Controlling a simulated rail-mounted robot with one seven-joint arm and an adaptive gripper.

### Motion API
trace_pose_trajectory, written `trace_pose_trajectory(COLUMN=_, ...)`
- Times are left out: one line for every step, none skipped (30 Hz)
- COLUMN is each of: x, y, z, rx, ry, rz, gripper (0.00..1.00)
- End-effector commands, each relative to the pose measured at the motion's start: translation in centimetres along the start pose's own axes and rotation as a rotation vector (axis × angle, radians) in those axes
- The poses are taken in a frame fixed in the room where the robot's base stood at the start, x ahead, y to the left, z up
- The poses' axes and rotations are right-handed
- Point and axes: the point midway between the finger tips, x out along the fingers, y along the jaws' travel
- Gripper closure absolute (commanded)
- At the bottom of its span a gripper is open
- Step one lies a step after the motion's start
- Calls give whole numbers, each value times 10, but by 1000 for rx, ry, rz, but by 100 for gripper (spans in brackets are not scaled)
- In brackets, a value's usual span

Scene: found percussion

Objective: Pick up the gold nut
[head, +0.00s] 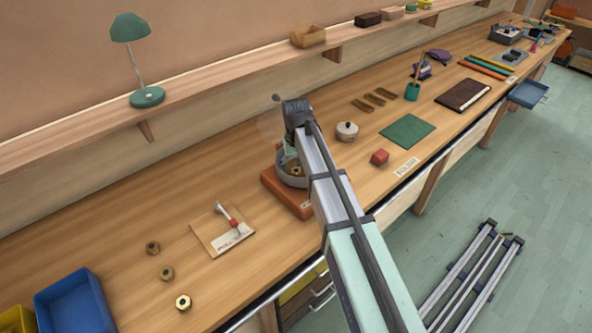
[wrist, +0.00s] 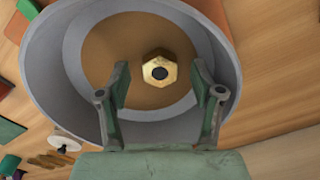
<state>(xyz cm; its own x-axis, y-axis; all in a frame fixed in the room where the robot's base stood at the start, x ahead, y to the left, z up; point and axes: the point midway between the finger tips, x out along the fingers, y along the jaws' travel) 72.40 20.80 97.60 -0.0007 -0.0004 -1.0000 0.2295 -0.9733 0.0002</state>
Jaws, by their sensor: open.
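One gold nut (wrist: 159,70) lies in a round grey bowl (wrist: 70,70) with a brown inner floor. In the head view this nut (head: 296,171) shows inside the grey bowl (head: 291,182), partly hidden by my arm. My gripper (wrist: 160,85) is open and empty, its two green fingers on either side of the nut's near side in the wrist view. I cannot tell how far the fingertips are above the nut.
The bowl stands on a red-brown block (head: 270,181); its wall surrounds the nut. A blue tray (head: 75,304) sits lower left.

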Motion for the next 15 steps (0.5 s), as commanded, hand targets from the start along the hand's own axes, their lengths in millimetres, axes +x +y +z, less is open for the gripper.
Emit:
trace_pose_trajectory(x=1, y=0, z=0, rx=0, ry=0, rz=0, gripper=34)
trace_pose_trajectory(x=2, y=0, z=0, rx=0, ry=0, rz=0, gripper=34)
trace_pose_trajectory(x=2, y=0, z=0, rx=0, ry=1, rz=0, gripper=34)
trace_pose_trajectory(x=3, y=0, z=0, rx=0, ry=1, rz=0, gripper=34)
trace_pose_trajectory(x=3, y=0, z=0, rx=0, ry=1, rz=0, gripper=34)
trace_pose_trajectory(x=3, y=0, z=0, rx=0, ry=1, rz=0, gripper=34)
trace_pose_trajectory(x=3, y=0, z=0, rx=0, ry=1, rz=0, gripper=34)
trace_pose_trajectory(x=3, y=0, z=0, rx=0, ry=1, rz=0, gripper=34)
trace_pose_trajectory(x=3, y=0, z=0, rx=0, ry=1, rz=0, gripper=44)
trace_pose_trajectory(x=3, y=0, z=0, rx=0, ry=1, rz=0, gripper=55)
trace_pose_trajectory(x=3, y=0, z=0, rx=0, ry=1, rz=0, gripper=66)
trace_pose_trajectory(x=3, y=0, z=0, rx=0, ry=1, rz=0, gripper=80)
trace_pose_trajectory(x=3, y=0, z=0, rx=0, ry=1, rz=0, gripper=90)
trace_pose_trajectory(x=3, y=0, z=0, rx=0, ry=1, rz=0, gripper=100)
trace_pose_trajectory(x=3, y=0, z=0, rx=0, ry=1, rz=0, gripper=100)
